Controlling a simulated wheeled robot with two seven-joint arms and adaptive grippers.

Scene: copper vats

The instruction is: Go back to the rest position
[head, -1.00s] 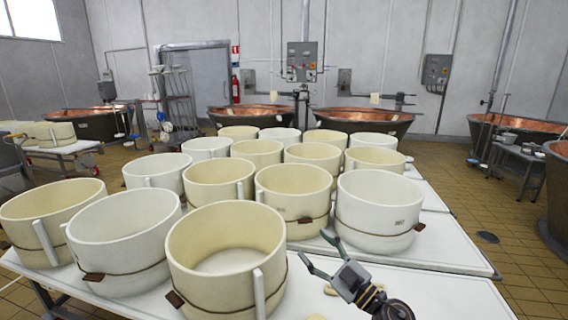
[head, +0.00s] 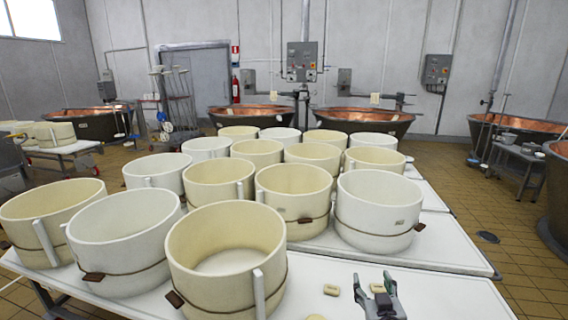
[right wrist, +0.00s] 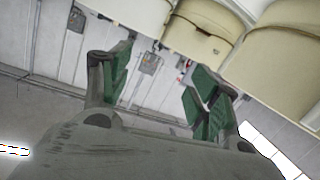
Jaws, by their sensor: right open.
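My right gripper (head: 376,284) is at the lower right of the head view, over the near white table (head: 430,283). Its fingers are spread with nothing between them. In the right wrist view the open green-padded fingers (right wrist: 160,88) show against the wall, and cream moulds hang into the top of that tilted picture. My left gripper is not in view.
Several round white and cream moulds (head: 228,250) crowd the tables left of my right gripper. Small pale pieces (head: 331,290) lie on the table beside it. Copper vats (head: 360,121) stand along the back wall. Tiled floor (head: 470,215) is open at the right.

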